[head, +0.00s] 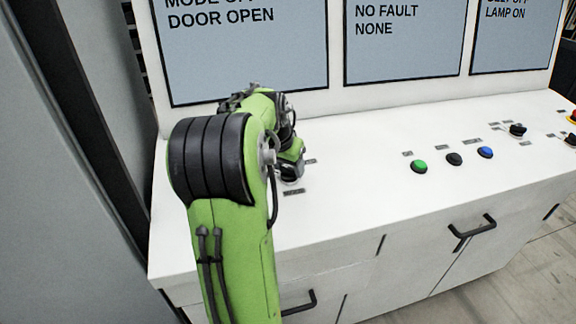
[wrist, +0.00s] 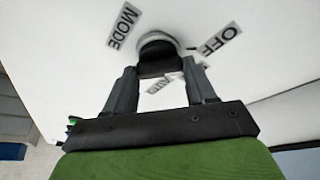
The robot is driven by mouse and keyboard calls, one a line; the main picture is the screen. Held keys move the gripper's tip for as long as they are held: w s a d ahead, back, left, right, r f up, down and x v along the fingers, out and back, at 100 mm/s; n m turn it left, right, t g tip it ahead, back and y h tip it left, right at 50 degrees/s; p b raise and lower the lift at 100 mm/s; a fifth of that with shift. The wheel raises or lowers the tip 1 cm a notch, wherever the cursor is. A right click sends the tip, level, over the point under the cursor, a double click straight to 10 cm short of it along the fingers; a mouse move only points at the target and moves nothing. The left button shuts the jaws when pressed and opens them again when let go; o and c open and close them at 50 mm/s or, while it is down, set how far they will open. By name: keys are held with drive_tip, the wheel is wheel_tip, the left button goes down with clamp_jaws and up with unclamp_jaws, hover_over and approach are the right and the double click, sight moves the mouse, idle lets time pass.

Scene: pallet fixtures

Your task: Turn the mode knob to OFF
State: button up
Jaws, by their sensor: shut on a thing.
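The mode knob (wrist: 157,55) is dark on a pale round collar. In the wrist view it stands between the two fingertips of my gripper (wrist: 160,68), which is shut on it. The MODE label (wrist: 124,25) is left of the knob, and the OFF label (wrist: 220,40) is right of it. Another label (wrist: 160,87) shows between the fingers, partly hidden. In the head view my gripper (head: 289,170) is down at the white panel, and the arm hides most of the knob. The left screen (head: 245,60) reads DOOR OPEN; its MODE line above is cut off.
A green button (head: 419,166), a black button (head: 454,159) and a blue button (head: 485,152) sit to the right on the white console (head: 370,190). More knobs (head: 517,130) are at the far right. Drawer handles (head: 472,232) stick out in front. The panel between gripper and buttons is clear.

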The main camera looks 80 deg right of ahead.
drive_tip(key=o, duration=1)
drive_tip(key=shift+o, duration=0.2)
drive_tip(key=p+v, duration=0.3)
drive_tip(key=v, duration=1.2)
drive_tip(key=shift+r, duration=0.35)
drive_tip(key=shift+w+a, duration=0.15)
drive_tip(key=shift+a, duration=0.05)
